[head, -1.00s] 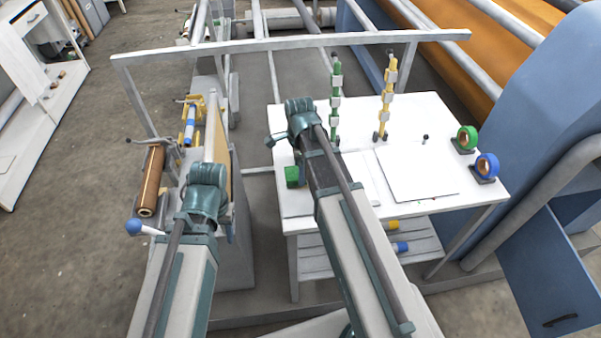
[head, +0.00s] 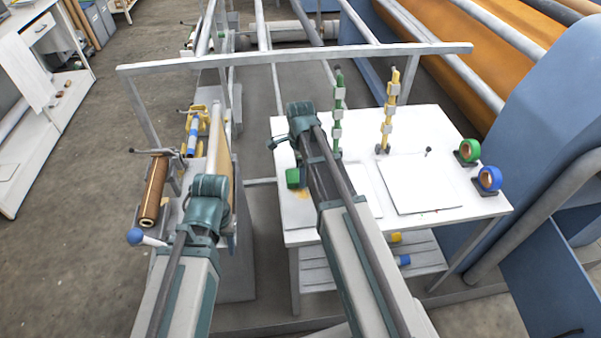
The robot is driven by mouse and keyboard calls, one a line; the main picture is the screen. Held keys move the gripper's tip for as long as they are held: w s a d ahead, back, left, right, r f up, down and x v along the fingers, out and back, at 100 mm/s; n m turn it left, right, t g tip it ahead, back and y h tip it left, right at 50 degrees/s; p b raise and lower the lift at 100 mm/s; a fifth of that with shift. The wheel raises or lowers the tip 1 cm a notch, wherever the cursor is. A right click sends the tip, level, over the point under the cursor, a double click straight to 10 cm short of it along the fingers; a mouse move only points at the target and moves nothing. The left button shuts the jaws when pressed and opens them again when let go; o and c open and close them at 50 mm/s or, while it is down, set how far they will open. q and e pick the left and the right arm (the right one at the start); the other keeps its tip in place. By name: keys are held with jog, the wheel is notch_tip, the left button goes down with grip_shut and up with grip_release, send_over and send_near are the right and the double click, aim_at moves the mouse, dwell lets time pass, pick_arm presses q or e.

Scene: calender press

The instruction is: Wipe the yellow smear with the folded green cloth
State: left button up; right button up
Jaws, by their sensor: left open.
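The green cloth (head: 293,178) shows as a small green block at the left end of the white table (head: 450,125). It is tilted, and its right side is hidden by my right arm. A yellow smear (head: 302,194) shows on the tabletop just below the cloth, partly hidden by the same arm. My right wrist is over the cloth; its fingers are hidden, so I cannot tell whether they hold it. My left gripper (head: 230,232) is open beside the tan panel left of the table, mostly hidden by its own wrist.
A white board (head: 418,185) lies on the table. Green (head: 338,115) and yellow (head: 389,112) stacks stand behind. Green (head: 470,150) and blue (head: 489,178) tape rolls sit at the right. A grey rail (head: 290,56) crosses behind; a brown roll (head: 154,190) is at left.

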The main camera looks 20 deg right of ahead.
aim_at(304, 200)
jog(key=shift+s+a+f, duration=0.1)
jog(key=shift+s+a, duration=0.1)
jog(key=shift+s, duration=0.85)
jog(key=shift+s+a, duration=0.2)
jog(key=shift+s, duration=0.8)
jog(key=shift+s+a, duration=0.15)
jog(key=shift+s, duration=0.8)
jog(key=shift+s+a, duration=0.1)
jog(key=shift+s, duration=0.8)
jog(key=shift+w+r, duration=0.1)
jog(key=shift+r, duration=0.1)
notch_tip(304, 200, up, 6)
jog(key=p, duration=0.6)
jog(key=shift+f, duration=0.1)
notch_tip(304, 200, up, 3)
jog(key=p, duration=0.3)
